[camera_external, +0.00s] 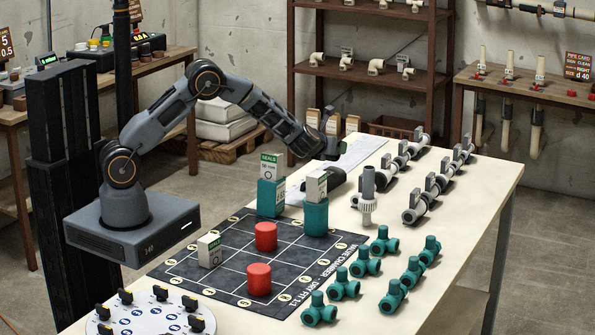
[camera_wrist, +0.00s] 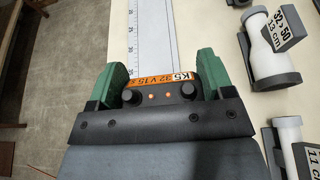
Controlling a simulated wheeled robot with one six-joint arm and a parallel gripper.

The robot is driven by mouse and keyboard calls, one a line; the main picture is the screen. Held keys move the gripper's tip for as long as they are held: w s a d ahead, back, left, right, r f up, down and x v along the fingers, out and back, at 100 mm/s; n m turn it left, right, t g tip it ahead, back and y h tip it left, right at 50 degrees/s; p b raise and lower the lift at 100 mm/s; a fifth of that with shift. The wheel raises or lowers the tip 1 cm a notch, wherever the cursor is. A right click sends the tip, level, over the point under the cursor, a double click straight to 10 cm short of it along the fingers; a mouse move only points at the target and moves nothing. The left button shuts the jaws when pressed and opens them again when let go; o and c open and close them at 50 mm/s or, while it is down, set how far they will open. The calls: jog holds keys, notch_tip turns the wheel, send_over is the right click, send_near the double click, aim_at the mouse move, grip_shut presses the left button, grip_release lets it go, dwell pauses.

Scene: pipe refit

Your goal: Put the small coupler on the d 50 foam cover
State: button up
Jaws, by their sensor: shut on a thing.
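My gripper (camera_wrist: 161,70) shows in the wrist view with two green fingers, shut on a piece with an orange label (camera_wrist: 185,78) marked with a 32. Most of that piece is hidden by my gripper, so I cannot tell its full shape. In the external view my arm's end is over the table behind the green boxes; the held piece is not clear there. I cannot pick out the d 50 foam cover for sure. A tagged white-and-grey reducer (camera_wrist: 272,68) marked 32>50 lies right of my gripper, apart from it.
A paper scale (camera_wrist: 154,38) lies below and ahead of my gripper. Tagged grey fittings (camera_external: 412,212) and green tees (camera_external: 385,243) stand in rows on the right. A grey-white fitting (camera_external: 367,205) stands upright. Green boxes (camera_external: 271,198) and red cylinders (camera_external: 265,237) are near the dark mat (camera_external: 190,272).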

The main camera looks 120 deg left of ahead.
aim_at(331, 157)
jog(key=shift+w+a+f, duration=0.1)
jog(key=shift+f, duration=0.8)
jog(key=shift+w+a+f, duration=0.1)
jog(key=shift+f, duration=0.8)
jog(key=shift+f, duration=0.15)
jog(key=o, duration=0.9)
jog(key=shift+s, duration=0.1)
jog(key=shift+o, duration=0.2)
jog(key=shift+d+r+p, duration=0.1)
jog(key=shift+r+p, duration=0.2)
jog(key=shift+p, duration=0.05)
jog(key=v, duration=0.2)
jog(key=shift+d+r, duration=0.15)
jog(key=shift+d, duration=0.2)
notch_tip(331, 157, up, 7)
jog(key=p, duration=0.3)
jog(key=shift+p, duration=0.4)
